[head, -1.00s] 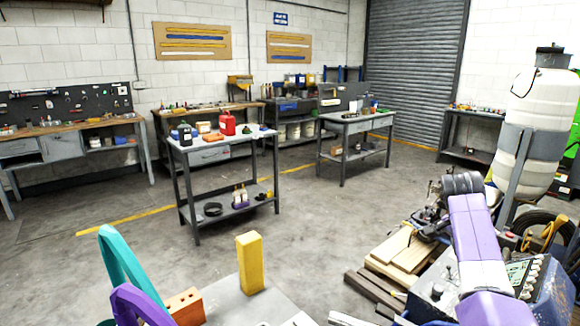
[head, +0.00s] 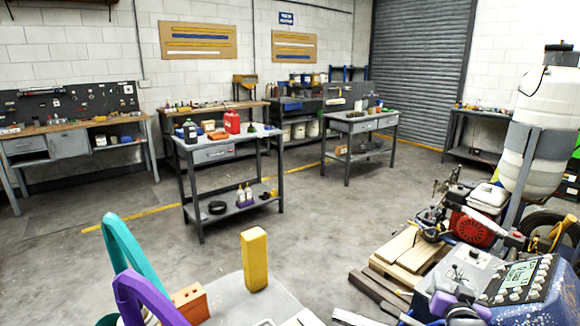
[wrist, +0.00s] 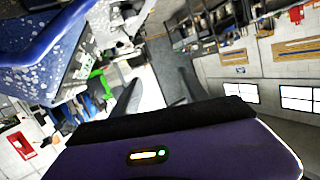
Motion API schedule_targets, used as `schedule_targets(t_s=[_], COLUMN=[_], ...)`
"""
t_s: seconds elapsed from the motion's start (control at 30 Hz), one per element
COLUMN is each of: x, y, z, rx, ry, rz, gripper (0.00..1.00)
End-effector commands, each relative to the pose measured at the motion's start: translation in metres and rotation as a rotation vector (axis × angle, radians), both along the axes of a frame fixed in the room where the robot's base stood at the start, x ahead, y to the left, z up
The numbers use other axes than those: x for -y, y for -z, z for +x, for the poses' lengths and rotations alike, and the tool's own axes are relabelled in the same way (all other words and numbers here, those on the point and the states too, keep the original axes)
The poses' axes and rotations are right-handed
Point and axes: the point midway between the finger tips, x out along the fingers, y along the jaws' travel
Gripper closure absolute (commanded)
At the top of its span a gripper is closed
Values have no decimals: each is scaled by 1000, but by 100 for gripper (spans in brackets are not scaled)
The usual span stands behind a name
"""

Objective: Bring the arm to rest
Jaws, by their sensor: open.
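My gripper (wrist: 157,92) shows in the wrist view as two dark fingers spread apart, with nothing between them. In the wrist view, the purple wrist housing (wrist: 200,150) with a small lit strip fills the bottom. In the head view only a purple and dark part of my arm (head: 466,312) shows, low at the right beside the blue machine; the fingers cannot be made out there. The blue, paint-speckled machine (head: 535,295) with a control panel stands there, and its blue body (wrist: 35,55) is close at the left of the wrist view.
A white tank (head: 545,110) and a red engine (head: 470,229) stand at the right. A yellow block (head: 254,258) and an orange brick (head: 190,300) are at the front. A grey workbench (head: 215,153) stands mid-room with open floor around it.

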Motion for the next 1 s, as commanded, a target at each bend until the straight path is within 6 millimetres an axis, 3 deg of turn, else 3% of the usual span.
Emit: schedule_targets(t_s=[0.03, 0.13, 0.4, 0.7, 1.0], x=[-11, -32, -86, -137, -171], y=[13, 25, 44, 41, 23], z=[-19, -52, -156, -277, -389], rx=[12, 49, 136, 200, 200], ry=[-28, -81, -202, -298, -359], rz=[-28, -86, -201, -260, -246], gripper=[48, 48, 48, 48, 48])
